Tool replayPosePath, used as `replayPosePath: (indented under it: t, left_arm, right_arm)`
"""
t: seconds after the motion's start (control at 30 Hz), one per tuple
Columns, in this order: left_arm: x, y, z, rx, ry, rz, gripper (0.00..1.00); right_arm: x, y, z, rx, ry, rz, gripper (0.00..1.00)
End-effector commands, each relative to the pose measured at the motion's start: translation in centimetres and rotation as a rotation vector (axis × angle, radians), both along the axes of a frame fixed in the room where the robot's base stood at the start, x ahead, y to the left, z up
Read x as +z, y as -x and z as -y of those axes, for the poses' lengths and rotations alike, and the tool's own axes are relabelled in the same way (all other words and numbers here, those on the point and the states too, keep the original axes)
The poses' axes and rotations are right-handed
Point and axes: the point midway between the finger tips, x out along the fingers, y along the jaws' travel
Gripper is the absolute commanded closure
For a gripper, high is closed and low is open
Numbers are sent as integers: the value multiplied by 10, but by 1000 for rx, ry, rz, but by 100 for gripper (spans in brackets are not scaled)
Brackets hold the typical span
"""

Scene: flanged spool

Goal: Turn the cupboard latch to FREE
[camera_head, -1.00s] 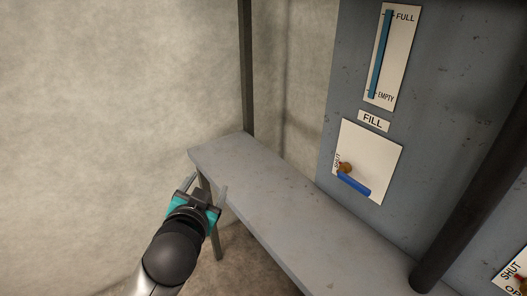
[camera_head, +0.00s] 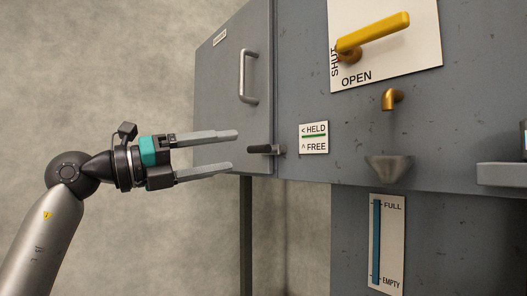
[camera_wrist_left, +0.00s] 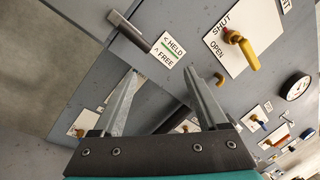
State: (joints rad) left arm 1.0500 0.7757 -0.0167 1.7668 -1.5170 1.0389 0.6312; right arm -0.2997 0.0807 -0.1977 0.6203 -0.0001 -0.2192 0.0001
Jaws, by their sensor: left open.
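The cupboard latch (camera_head: 262,149) is a short dark bar at the lower right edge of the grey cupboard door (camera_head: 222,110). It lies level, pointing left, the direction marked HELD on the label plate (camera_head: 314,138) beside it; FREE is marked with an up arrow. My left gripper (camera_head: 234,151) is open and empty, its fingertips just left of the latch in the head view, one higher and one lower. In the left wrist view the latch (camera_wrist_left: 130,32) shows beyond the open fingers (camera_wrist_left: 161,72), apart from them. My right gripper is not in view.
The door has a vertical handle (camera_head: 244,77) above the latch. A yellow lever (camera_head: 374,34) on a SHUT/OPEN plate, a brass spout (camera_head: 391,97) and a funnel (camera_head: 389,167) are to the right. A blue level gauge (camera_head: 376,243) is below.

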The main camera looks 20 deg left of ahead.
Motion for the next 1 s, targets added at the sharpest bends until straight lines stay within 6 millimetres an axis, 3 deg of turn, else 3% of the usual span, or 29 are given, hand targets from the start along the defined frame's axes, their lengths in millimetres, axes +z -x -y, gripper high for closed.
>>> replayPosePath:
  t: [0.13,0.33,0.47,1.0]
  left_arm:
    - [11,2,-33,111,-105,-50,24]
    - [12,0,-45,162,-145,-87,24]
    - [13,-13,-35,159,-145,-87,24]
    - [13,-98,34,156,-144,-88,24]
  right_arm:
    - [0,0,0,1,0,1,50]
    - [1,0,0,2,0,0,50]
    - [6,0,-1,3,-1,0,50]
    - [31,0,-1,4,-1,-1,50]
